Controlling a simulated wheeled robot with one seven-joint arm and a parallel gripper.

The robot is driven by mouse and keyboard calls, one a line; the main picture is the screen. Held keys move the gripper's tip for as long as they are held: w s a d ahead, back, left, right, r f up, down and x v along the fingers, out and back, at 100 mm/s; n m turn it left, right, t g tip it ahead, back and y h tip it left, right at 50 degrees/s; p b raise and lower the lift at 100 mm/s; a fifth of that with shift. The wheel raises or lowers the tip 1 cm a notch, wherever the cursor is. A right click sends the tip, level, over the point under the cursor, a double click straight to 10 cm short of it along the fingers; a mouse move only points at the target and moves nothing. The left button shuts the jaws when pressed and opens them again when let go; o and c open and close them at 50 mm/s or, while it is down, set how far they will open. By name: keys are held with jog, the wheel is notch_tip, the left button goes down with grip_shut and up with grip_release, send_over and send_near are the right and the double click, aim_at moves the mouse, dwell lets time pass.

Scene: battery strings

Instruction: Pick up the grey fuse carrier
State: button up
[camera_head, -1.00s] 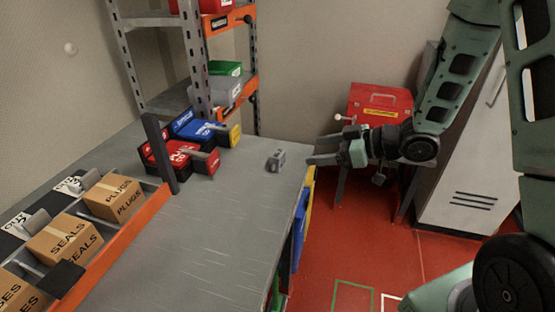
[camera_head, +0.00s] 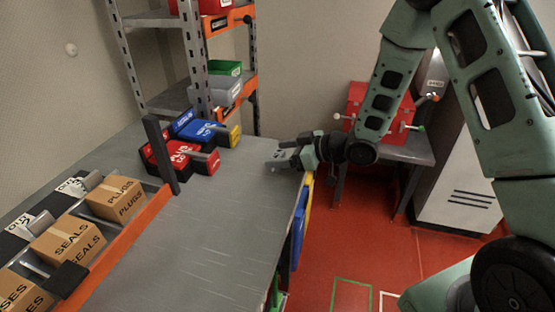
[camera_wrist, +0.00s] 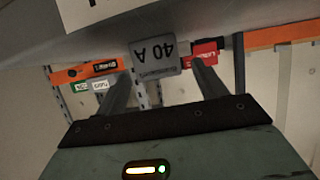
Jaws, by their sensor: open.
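The grey fuse carrier, a small block, stands on the far right part of the grey bench (camera_head: 215,215). In the head view my gripper (camera_head: 281,158) is at it and hides most of it. In the wrist view the fuse carrier (camera_wrist: 155,57) shows its face marked "40 A", upside down, between the tips of my two fingers. The fingers are apart, one on each side of it, with a gap visible on the left. My gripper is open. Whether a finger touches the carrier, I cannot tell.
A red unit (camera_head: 186,157) and a blue unit (camera_head: 203,131) stand to the left of my gripper. Cardboard boxes (camera_head: 117,198) sit behind an orange rail at the left. A shelf rack (camera_head: 190,60) stands behind. The bench's middle is clear.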

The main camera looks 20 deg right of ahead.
jog(key=c, duration=1.1)
jog(key=shift+r, duration=0.1)
